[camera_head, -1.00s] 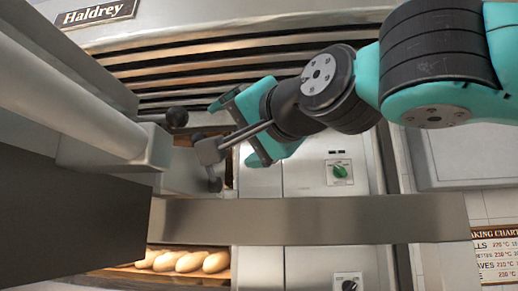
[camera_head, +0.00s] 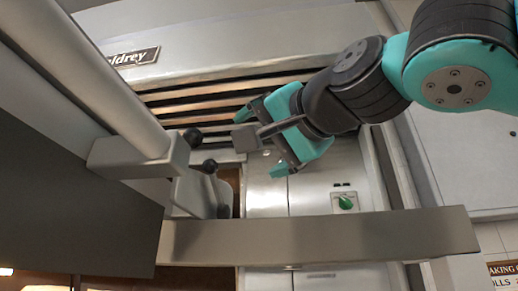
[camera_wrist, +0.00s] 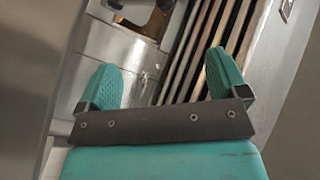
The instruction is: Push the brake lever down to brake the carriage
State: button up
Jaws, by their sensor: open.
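Two black ball knobs show left of my gripper in the head view. One knob (camera_head: 209,166) tops a short stem on a metal plate. The other knob (camera_head: 192,137) sits higher, beside the end block of a thick bar. I cannot tell for certain which one is the brake lever. My gripper (camera_head: 262,140) is open and empty, to the right of both knobs and apart from them in the picture. In the wrist view its two teal fingers (camera_wrist: 163,80) are spread, and a dark knob (camera_wrist: 165,5) shows at the top edge, beyond the fingers.
A wide metal beam (camera_head: 320,236) crosses below my gripper. A thick round bar (camera_head: 115,90) with a block at its end slants in from the upper left.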

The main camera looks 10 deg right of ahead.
aim_at(217, 169)
jog(key=w+r+n+g+y+p, duration=0.3)
jog(key=w+r+n+y+p, duration=0.25)
jog(key=w+n, duration=0.35)
jog(key=s+d+f+n+g+y+p, duration=0.2)
jog(key=d+f+n+g+p, duration=0.15)
jog(key=d+n+g, duration=0.35)
jog(key=shift+m+t, duration=0.3)
jog(key=shift+t, duration=0.6)
jog(key=p+x, duration=0.2)
jog(key=x, duration=0.3)
jog(key=p+x, duration=0.1)
jog(key=x, duration=0.4)
jog(key=p+x, duration=0.2)
jog(key=x, duration=0.3)
jog(key=shift+w+a+f+p, duration=0.1)
jog(key=shift+w+p, duration=0.25)
jog(key=shift+w, duration=0.05)
